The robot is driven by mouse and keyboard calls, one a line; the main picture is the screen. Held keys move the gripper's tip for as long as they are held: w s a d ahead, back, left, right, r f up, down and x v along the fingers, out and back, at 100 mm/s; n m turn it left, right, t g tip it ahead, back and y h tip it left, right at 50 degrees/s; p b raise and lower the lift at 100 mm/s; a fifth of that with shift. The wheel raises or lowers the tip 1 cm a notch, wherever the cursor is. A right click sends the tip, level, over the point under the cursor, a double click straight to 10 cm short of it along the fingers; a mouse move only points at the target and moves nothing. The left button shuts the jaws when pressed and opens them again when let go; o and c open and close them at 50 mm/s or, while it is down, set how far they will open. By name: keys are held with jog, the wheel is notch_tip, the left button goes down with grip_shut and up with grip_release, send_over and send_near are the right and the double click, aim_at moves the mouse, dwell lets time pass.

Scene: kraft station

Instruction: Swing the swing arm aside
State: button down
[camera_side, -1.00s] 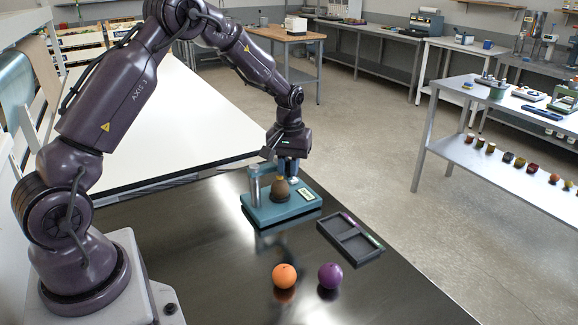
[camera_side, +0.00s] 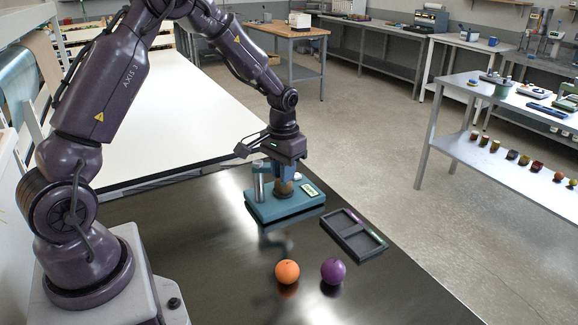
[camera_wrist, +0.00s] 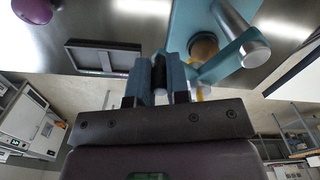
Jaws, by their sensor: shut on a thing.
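The swing arm (camera_wrist: 226,58) is a teal bar on a silver post (camera_wrist: 240,35), over a teal base (camera_side: 275,207). In the side view the post (camera_side: 259,186) stands at the base's left, and my gripper hides much of the bar. My gripper (camera_wrist: 160,75) is shut on a dark upright piece, which appears to be the swing arm's handle (camera_wrist: 159,72), at the bar's free end. In the side view my gripper (camera_side: 286,174) is above the base. A brown round object (camera_side: 284,188) sits on the base below my fingers; the bar partly covers it in the wrist view.
A dark two-part tray (camera_side: 352,237) with thin coloured items lies right of the base. An orange ball (camera_side: 287,271) and a purple ball (camera_side: 333,271) rest on the dark table (camera_side: 215,265) in front. The table left of the base is clear.

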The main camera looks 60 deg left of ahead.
jog(key=s+a+m, duration=0.2)
jog(key=s+m, duration=0.7)
jog(key=m, duration=0.3)
jog(key=shift+a+m, duration=0.15)
jog(key=shift+m, duration=0.25)
jog(key=shift+a+r, duration=0.1)
jog(key=c, duration=1.1)
grip_release()
notch_tip(320, 180, up, 13)
